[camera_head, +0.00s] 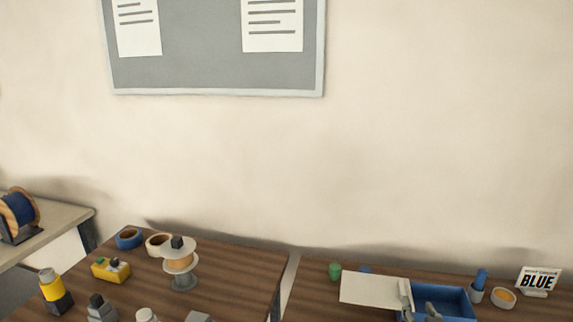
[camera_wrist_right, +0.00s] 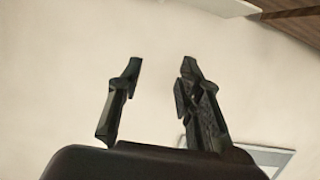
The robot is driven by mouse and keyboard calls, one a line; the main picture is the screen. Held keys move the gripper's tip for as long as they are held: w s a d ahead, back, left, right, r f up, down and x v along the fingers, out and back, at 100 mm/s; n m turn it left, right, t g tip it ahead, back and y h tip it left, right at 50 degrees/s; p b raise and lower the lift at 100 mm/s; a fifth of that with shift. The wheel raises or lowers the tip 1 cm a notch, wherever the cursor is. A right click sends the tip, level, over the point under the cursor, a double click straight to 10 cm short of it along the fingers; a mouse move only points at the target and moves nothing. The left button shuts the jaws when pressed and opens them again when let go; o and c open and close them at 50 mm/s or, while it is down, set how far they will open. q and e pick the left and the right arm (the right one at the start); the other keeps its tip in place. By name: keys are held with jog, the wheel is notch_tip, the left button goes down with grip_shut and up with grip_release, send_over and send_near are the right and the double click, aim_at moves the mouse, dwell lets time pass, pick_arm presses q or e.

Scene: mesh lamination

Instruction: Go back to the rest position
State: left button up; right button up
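My right gripper (camera_head: 418,301) shows at the bottom of the head view, in front of the blue tray (camera_head: 458,291) and the white sheet or panel (camera_head: 372,290). In the right wrist view my right gripper (camera_wrist_right: 160,70) has its two dark fingers apart, with only bare wall between them. It is open and empty. I cannot tell from the head view how far it is above the tray. My left gripper is not in view.
The left table holds a spool on a stand (camera_head: 181,262), tape rolls (camera_head: 129,238), a yellow box (camera_head: 110,269) and a yellow bottle (camera_head: 52,288). A gap separates the tables.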

jog(key=s+a+f+n+g+y, duration=0.1)
jog(key=s+a+f+g, duration=0.3)
jog(key=s, duration=0.7)
jog(key=s+a+f+n+g+y, duration=0.1)
jog(key=s+a+f+n+g, duration=0.15)
jog(key=s+f, duration=0.6)
jog(key=s+a+f+g+y, duration=0.1)
jog(key=s+a+f+g, duration=0.3)
jog(key=s, duration=0.8)
notch_tip(320, 180, down, 32)
jog(key=s+d+f+g+b, duration=0.1)
jog(key=s+d+g+b, duration=0.1)
jog(key=b, duration=0.4)
pick_arm(q)
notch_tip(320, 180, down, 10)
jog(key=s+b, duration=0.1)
jog(key=b, duration=0.3)
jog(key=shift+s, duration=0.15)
pick_arm(e)
jog(key=s+d+f, duration=0.2)
jog(key=s+f, duration=1.3)
jog(key=f, duration=0.3)
jog(key=shift+s+d+f+n+g, duration=0.3)
jog(key=shift+s+d+n+g, duration=0.05)
jog(key=shift+s+d+g, duration=0.1)
